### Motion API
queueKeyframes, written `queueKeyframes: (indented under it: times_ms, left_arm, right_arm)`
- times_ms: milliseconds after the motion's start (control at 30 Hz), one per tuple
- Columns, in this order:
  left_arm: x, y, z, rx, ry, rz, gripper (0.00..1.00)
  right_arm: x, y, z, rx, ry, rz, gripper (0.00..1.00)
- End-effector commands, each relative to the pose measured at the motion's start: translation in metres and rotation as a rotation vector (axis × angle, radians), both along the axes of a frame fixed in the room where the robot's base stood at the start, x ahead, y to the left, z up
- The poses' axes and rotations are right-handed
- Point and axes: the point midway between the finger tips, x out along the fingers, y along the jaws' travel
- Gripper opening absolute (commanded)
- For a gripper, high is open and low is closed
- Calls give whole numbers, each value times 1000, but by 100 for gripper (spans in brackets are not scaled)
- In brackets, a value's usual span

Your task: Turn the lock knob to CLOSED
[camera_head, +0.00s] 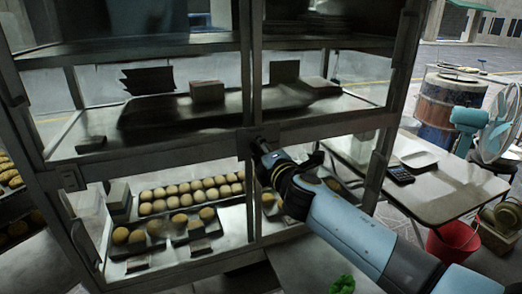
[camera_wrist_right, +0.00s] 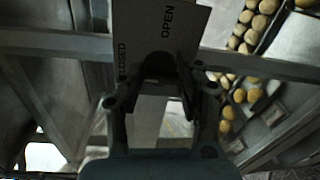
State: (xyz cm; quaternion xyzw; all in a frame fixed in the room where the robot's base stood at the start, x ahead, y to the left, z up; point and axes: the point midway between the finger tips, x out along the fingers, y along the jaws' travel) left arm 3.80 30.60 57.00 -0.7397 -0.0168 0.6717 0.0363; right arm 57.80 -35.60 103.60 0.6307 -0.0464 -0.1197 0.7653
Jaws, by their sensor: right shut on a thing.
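The lock knob (camera_wrist_right: 158,66) is a dark rounded shape between my right gripper's fingers in the right wrist view, partly hidden by them. The label plate (camera_wrist_right: 160,22) behind it reads OPEN to the right and CLOSED to the left, both turned sideways. Which word the knob points at is hard to tell. My right gripper (camera_wrist_right: 158,105) is shut on the knob. In the head view my right gripper (camera_head: 267,155) reaches from the lower right to the cabinet's middle post, where the small dark knob (camera_head: 261,142) shows at its tip. My left gripper is not in view.
The metal-framed glass cabinet (camera_head: 170,158) holds trays of round buns (camera_head: 190,190) on its lower shelf and boxes (camera_head: 207,92) above. To the right stand a table (camera_head: 440,190) with a calculator (camera_head: 401,174), a blue fan (camera_head: 492,130), a drum (camera_head: 448,100) and a red bucket (camera_head: 453,240).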

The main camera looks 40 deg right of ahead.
Motion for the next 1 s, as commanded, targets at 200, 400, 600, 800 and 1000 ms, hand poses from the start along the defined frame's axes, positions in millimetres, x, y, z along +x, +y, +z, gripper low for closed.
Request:
queueKeyframes:
  times_ms: [200, 400, 600, 800, 1000]
  left_arm:
    - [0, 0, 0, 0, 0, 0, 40]
    - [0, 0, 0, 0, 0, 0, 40]
    - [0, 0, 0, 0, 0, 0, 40]
    - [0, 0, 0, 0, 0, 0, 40]
    - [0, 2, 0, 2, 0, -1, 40]
  right_arm:
    - [-1, 0, -3, -10, 7, 0, 2]
    - [-1, 0, -3, -10, 7, 0, 2]
    - [-1, 0, -2, -9, 6, 0, 55]
    - [0, 0, -1, -9, 4, -1, 58]
    - [-9, 2, 0, -8, 4, 0, 58]
